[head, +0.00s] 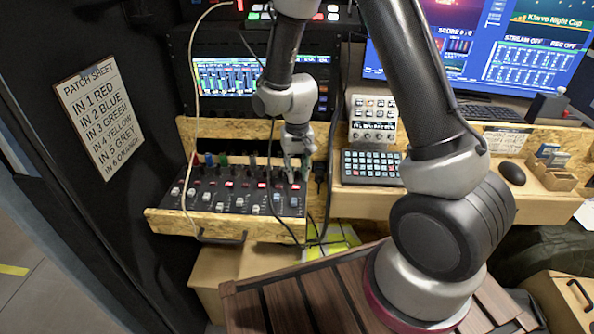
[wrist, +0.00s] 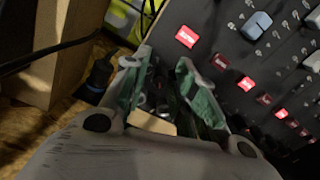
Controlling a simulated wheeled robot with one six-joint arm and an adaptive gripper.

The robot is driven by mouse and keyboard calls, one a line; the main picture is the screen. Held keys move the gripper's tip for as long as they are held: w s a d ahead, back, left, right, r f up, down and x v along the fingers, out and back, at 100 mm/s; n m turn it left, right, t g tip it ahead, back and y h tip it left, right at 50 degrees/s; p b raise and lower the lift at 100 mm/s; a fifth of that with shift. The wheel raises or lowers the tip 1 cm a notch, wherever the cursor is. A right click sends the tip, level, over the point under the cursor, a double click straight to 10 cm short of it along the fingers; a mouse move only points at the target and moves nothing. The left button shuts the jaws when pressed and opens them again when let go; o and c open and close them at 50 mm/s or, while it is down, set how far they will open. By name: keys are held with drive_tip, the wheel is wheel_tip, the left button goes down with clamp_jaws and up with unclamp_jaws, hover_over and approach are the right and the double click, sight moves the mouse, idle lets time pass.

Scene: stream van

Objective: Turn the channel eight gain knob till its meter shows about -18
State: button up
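The mixer (head: 235,198) lies in a wooden tray at the left in the head view, with faders along its front, red lit buttons and small knobs behind. My gripper (head: 295,168) points down over the back right end of the mixer. In the wrist view my gripper (wrist: 165,80) has its two green-lined fingers apart, with a gap between the tips. The space between them is dark and cluttered, and I cannot make out the channel eight gain knob there. A screen with level bars (head: 225,78) stands behind the mixer; its figures are too small to read.
Cables hang in front of the rack and over the mixer, close to my arm. To the right are a white keypad box (head: 371,118) and a dark button pad (head: 371,166) on the desk.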

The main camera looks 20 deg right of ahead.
sight(297, 172)
drive_tip(key=shift+r, duration=0.1)
wheel_tip(297, 172, up, 12)
idle(0.6)
idle(0.4)
drive_tip(key=s+d+r+t, duration=0.2)
drive_tip(key=s+d+r, duration=0.5)
drive_tip(key=s, duration=0.4)
drive_tip(key=s+d+r+n+t, duration=0.1)
drive_tip(key=s+d+r+t, duration=0.1)
drive_tip(key=s+d+r, duration=0.6)
drive_tip(key=s+r, duration=0.2)
drive_tip(key=s, duration=0.1)
drive_tip(key=shift+s+r, duration=0.15)
drive_tip(key=shift+s, duration=0.1)
idle(0.9)
